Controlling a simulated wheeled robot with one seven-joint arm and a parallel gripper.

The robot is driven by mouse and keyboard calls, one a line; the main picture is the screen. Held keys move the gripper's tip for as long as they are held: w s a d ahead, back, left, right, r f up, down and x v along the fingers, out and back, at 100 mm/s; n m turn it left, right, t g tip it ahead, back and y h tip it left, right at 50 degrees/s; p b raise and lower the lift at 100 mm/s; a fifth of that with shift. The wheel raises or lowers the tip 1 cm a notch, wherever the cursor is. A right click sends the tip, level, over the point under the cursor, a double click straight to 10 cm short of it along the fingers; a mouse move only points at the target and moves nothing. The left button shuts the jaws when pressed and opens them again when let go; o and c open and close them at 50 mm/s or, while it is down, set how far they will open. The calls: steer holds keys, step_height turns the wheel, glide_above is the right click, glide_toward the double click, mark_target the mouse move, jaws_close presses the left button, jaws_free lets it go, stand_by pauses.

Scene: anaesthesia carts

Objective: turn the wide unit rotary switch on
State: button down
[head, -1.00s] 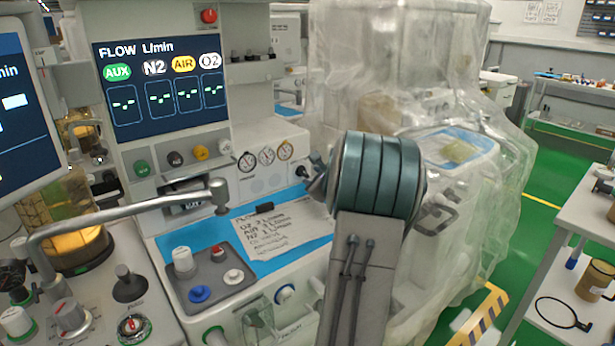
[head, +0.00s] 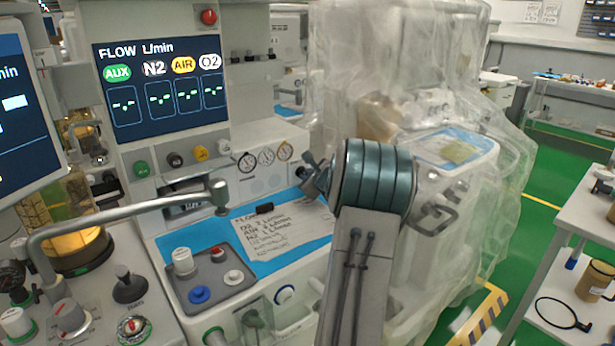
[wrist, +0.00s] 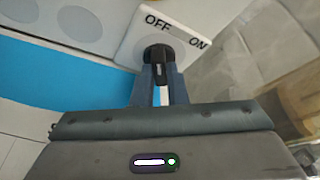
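The rotary switch (wrist: 158,56) has a black knob on a white plate (wrist: 128,50) marked OFF at the upper left and ON at the right. The knob's handle hangs toward my gripper, its end between the two fingers. My gripper (wrist: 160,88) has one finger on each side of the handle; whether they press on it I cannot tell. In the head view my gripper (head: 311,180) is at the right end of the cart's front panel, beside the gauges, and the switch is hard to make out there.
A blue work surface (head: 290,243) with a handwritten sheet (head: 275,228) lies below the gripper. A grey metal arm (head: 130,208) crosses the left side. A plastic-draped machine (head: 450,220) stands close on the right.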

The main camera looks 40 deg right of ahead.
steer(key=shift+r+p, duration=0.15)
steer(key=shift+p, duration=0.55)
steer(key=shift+r+m+y+p, duration=0.1)
steer(key=shift+m+y+p, duration=0.2)
steer(key=shift+p, duration=0.15)
steer(key=m+y+p, duration=0.1)
steer(key=p, duration=0.3)
steer(key=shift+d+r, duration=0.1)
steer(key=shift+r, duration=0.1)
steer(key=m+y+p, duration=0.1)
steer(key=m+p, duration=0.1)
steer(key=p, duration=0.2)
steer(key=m+y+p, duration=0.1)
steer(key=p, duration=0.4)
steer(key=shift+d+m, duration=0.2)
steer(key=shift+m, duration=0.2)
steer(key=m+p, duration=0.1)
steer(key=y+p, duration=0.1)
steer(key=p, duration=0.1)
steer(key=shift+f+m+y, duration=0.2)
steer(key=shift+m+y, duration=0.1)
steer(key=shift+m, duration=0.1)
steer(key=shift+d+f+m+t+y+p, duration=0.15)
steer(key=shift+m+y+p, duration=0.25)
steer(key=shift+m+p, duration=0.2)
steer(key=shift+f+m+t+y+p, duration=0.1)
steer(key=shift+m+t+y+p, duration=0.05)
steer(key=shift+m+y+p, duration=0.35)
